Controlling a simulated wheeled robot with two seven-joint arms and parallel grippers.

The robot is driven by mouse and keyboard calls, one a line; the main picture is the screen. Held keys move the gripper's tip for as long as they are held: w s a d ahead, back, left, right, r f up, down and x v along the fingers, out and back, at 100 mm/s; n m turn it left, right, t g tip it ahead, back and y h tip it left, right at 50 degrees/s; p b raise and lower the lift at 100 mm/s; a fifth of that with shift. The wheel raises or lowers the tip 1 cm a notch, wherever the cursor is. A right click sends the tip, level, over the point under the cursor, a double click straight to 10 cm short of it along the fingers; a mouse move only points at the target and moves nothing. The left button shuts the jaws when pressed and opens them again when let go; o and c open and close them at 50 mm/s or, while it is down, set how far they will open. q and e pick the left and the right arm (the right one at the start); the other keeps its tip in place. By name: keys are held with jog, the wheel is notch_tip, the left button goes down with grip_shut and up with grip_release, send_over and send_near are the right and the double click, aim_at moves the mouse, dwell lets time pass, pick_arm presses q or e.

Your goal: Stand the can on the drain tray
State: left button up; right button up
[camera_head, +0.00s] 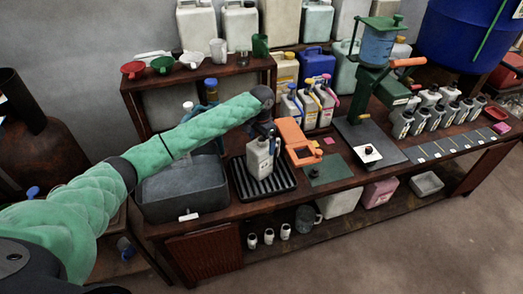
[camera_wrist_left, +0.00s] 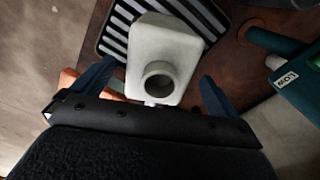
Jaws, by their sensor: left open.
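The can (camera_head: 261,160) is pale grey-white with a small label. It appears upright over the black ribbed drain tray (camera_head: 236,179), with its base within the tray's outline. In the left wrist view I look down on the can (camera_wrist_left: 150,45) and its round dark mouth, with the striped tray (camera_wrist_left: 115,30) beneath. My left gripper (camera_head: 265,132) is at the top of the can. Its blue fingers (camera_wrist_left: 155,88) are apart, one on each side of the can, with visible gaps. My right gripper is not in view.
A grey basin (camera_head: 180,188) stands left of the tray. An orange device (camera_head: 296,142) and a green mat (camera_head: 328,170) are close on the right. Several bottles (camera_head: 312,103) stand behind. A shelf (camera_head: 200,75) with funnels rises at the back left.

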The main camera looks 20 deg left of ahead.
pick_arm(q)
notch_tip(320, 180, up, 7)
jog(key=b, duration=0.1)
jog(key=shift+b, duration=0.4)
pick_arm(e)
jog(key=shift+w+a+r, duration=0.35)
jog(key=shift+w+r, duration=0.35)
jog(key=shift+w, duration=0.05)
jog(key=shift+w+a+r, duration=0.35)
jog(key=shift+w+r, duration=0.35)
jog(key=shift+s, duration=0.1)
